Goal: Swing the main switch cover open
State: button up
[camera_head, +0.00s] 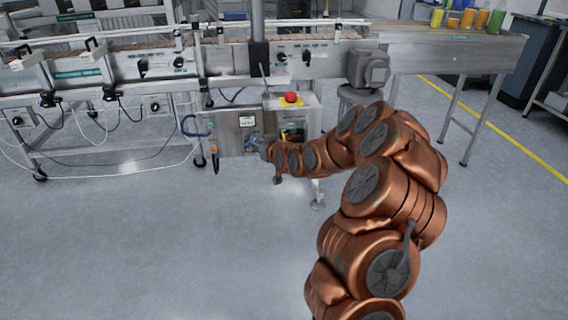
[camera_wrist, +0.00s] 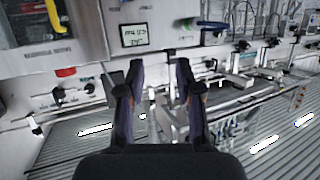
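The main switch area (camera_head: 292,131) is a dark square with yellow on the right of the grey control box's front in the head view. In the wrist view, which looks upside down, a dark panel that looks like the cover (camera_wrist: 24,24) is at the top left, cut by the frame edge. A yellow curved part (camera_wrist: 54,16) sits at its side. I cannot tell whether the cover is closed. My gripper (camera_wrist: 159,68) is open and empty, its fingers apart in the wrist view and to the right of the dark panel. In the head view my gripper (camera_head: 263,148) is small, low before the box.
A red emergency button on yellow (camera_head: 291,98) sits above the box. A small display (camera_head: 247,121) is left of the switch area. A conveyor (camera_head: 440,55) extends right with coloured containers. The floor in front is clear.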

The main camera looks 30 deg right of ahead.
aim_at(293, 140)
jog(key=d+f+m+t+h+b, duration=0.2)
jog(key=d+f+t+h+b, duration=0.3)
jog(key=d+f, duration=0.65)
jog(key=shift+g+y, duration=0.6)
jog(key=shift+g, duration=0.3)
jog(key=shift+d+r+b+x, duration=0.2)
jog(key=shift+b+x, duration=0.45)
jog(key=shift+x, duration=0.7)
jog(key=shift+d+r+b+x, duration=0.2)
jog(key=shift+b+x, duration=0.45)
jog(key=shift+x, duration=0.7)
jog(key=shift+d+r+b+x, duration=0.15)
jog(key=shift+b+x, duration=0.5)
jog(key=shift+x, duration=0.7)
jog(key=shift+s, duration=0.15)
grip_shut()
